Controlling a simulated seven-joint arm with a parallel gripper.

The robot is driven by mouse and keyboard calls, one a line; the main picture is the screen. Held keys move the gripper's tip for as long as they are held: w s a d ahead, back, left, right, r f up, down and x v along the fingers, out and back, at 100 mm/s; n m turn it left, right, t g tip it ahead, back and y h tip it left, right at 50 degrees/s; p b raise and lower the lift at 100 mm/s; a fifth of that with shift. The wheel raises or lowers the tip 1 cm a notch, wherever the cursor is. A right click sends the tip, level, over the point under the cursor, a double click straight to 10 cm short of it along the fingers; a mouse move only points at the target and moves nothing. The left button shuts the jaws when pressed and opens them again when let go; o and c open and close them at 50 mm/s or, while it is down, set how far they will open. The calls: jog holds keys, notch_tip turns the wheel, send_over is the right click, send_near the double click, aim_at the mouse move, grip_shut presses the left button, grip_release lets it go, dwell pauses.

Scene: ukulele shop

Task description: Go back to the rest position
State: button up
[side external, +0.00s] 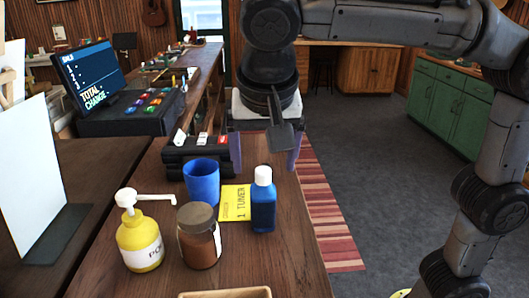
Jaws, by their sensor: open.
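My gripper (265,153) hangs at the end of my arm over the wooden counter (285,255), in the upper middle of the side external view. Its two dark purple-grey fingers are spread wide apart, with nothing seen between them. It is behind and above a blue bottle with a white cap (263,202) and a yellow card marked "1 TUNER" (235,203). A blue cup (202,182) stands to the left of the fingers, nearer the camera. The exact height of the fingers above the counter is hard to tell.
A yellow pump bottle (140,243) and a brown jar (199,238) stand at the front. A tray rim (225,293) shows at the bottom edge. A black key unit (195,155) is left of my gripper; a cash register (130,110) stands behind. The counter's right edge drops to the floor.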

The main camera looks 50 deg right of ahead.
jog(key=shift+s+a+r, duration=0.1)
jog(key=shift+s+r, duration=0.1)
jog(key=shift+r, duration=0.35)
